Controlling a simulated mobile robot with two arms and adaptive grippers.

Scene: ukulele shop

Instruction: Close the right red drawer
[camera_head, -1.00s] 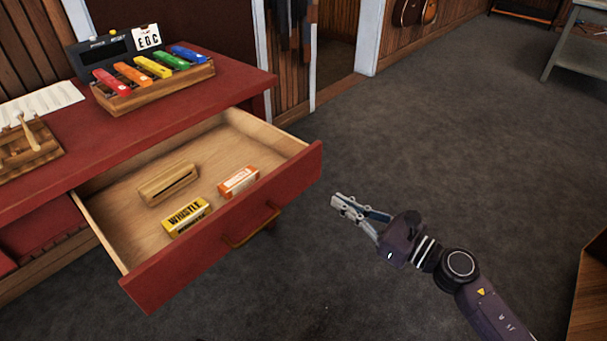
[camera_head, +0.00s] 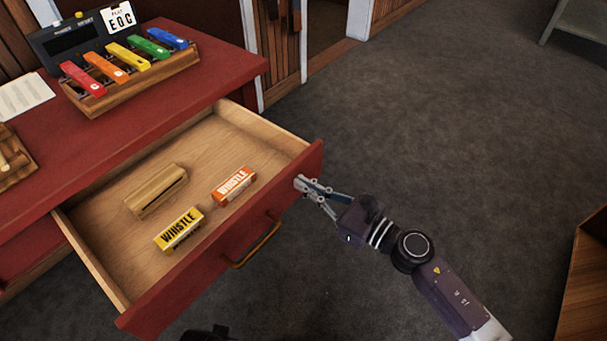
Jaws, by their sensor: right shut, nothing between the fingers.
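The red drawer (camera_head: 215,262) stands pulled out from the red counter (camera_head: 205,88). Its front has a brass handle (camera_head: 254,246). Inside lie a yellow whistle box (camera_head: 179,230), an orange and white whistle box (camera_head: 234,186) and a wooden block (camera_head: 157,191). My right gripper (camera_head: 300,183) is shut and empty. Its tips are at the right part of the drawer front, above and right of the handle. I cannot tell whether they touch it. My left gripper is not clearly in view; only a dark part shows at the bottom edge.
On the counter stand a wooden rack of coloured bars (camera_head: 135,82), a dark display with a card, and a white sheet (camera_head: 24,96). Grey carpet (camera_head: 430,130) is free to the right. A wooden piece (camera_head: 585,285) stands at the lower right edge.

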